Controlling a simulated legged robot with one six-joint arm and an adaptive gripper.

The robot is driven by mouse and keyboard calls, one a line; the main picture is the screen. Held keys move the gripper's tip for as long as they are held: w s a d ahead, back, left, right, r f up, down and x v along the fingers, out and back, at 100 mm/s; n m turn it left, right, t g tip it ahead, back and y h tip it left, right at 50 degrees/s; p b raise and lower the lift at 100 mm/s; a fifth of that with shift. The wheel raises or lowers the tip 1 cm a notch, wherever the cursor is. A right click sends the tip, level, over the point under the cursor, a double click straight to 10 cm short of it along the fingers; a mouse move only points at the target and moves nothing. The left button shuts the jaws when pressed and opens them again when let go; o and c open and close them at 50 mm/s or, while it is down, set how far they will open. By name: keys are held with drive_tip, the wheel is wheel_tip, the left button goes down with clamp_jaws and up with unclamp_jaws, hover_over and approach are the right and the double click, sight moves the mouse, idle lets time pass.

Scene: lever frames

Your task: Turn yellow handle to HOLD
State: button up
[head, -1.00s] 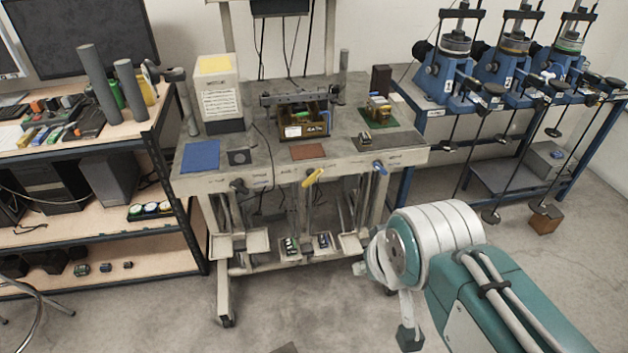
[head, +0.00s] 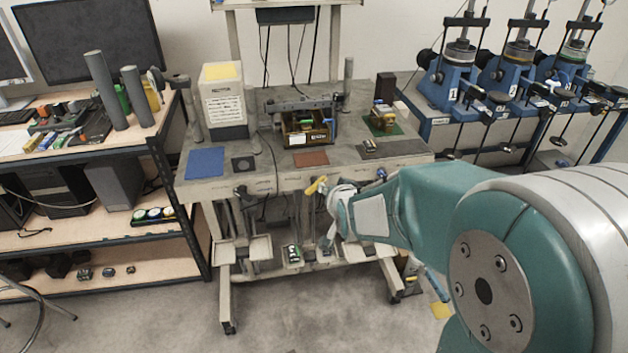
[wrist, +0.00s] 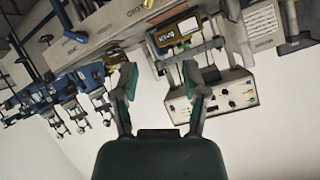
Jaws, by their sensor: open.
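The yellow handle (head: 316,186) is on the front edge of the grey bench (head: 230,188), near the middle. It slants, its upper end to the right. In the head view my arm's wrist end is just right of and below it, and my gripper is not clear there. In the wrist view, which looks upside down, my gripper (wrist: 160,76) is open, with nothing between its two fingers. The HOLD label is not readable.
A black handle (head: 242,191) is left of the yellow one and a blue handle (head: 381,173) is right, close to my arm. A box (head: 306,130) and a white control unit (head: 223,105) stand on the bench. Shelves (head: 110,145) are at left; blue machines (head: 500,80) at right.

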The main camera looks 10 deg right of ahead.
drive_tip(key=w+f+m+t, duration=0.2)
drive_tip(key=w+f+t, duration=0.1)
drive_tip(key=w+f, duration=0.35)
drive_tip(key=m+t, duration=0.2)
drive_tip(key=t, duration=0.1)
approach(317, 185)
drive_tip(key=w, duration=1.1)
drive_tip(key=shift+f, duration=0.4)
clamp_jaws()
